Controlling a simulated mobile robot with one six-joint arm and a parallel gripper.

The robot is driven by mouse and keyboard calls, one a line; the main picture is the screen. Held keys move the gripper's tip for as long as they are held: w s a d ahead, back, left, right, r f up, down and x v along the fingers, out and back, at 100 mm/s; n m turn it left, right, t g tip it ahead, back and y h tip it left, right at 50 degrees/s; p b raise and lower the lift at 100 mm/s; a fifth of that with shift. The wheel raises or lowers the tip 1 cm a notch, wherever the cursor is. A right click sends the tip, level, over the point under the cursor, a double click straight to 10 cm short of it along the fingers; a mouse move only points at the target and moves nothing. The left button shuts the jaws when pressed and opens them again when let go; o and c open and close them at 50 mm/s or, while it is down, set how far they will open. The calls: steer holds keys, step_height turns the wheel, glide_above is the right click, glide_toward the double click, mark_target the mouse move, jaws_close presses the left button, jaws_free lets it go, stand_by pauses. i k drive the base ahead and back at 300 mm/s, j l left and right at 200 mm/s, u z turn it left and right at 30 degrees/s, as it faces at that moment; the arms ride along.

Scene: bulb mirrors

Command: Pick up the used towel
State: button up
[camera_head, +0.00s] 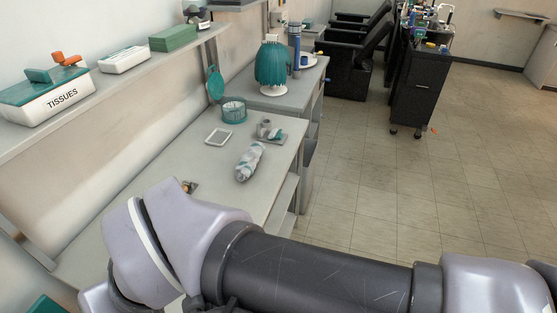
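A crumpled, rolled white cloth with teal patches (249,162), which looks like the used towel, lies on the pale counter (170,160). It lies near the counter's right edge, its long side slanting away from me. Nothing covers it in this view. My arm stretches across the bottom of the view, between the camera and the near part of the counter. I cannot make out my gripper's fingers.
Close behind the cloth are a small tray with items (270,132), a white frame-like dish (217,137) and a teal basket (233,110). A small object (189,187) lies nearer. A wall shelf (105,88) overhangs at left. Open floor (400,190) lies right.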

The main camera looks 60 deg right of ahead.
mark_target(246, 166)
steer(key=z, duration=1.8)
steer(key=i+l+u, duration=0.25)
steer(key=u, duration=0.2)
steer(key=i+l+u, duration=0.2)
steer(key=u, duration=0.25)
steer(key=i+l+u, duration=0.15)
steer(key=l+u, duration=0.3)
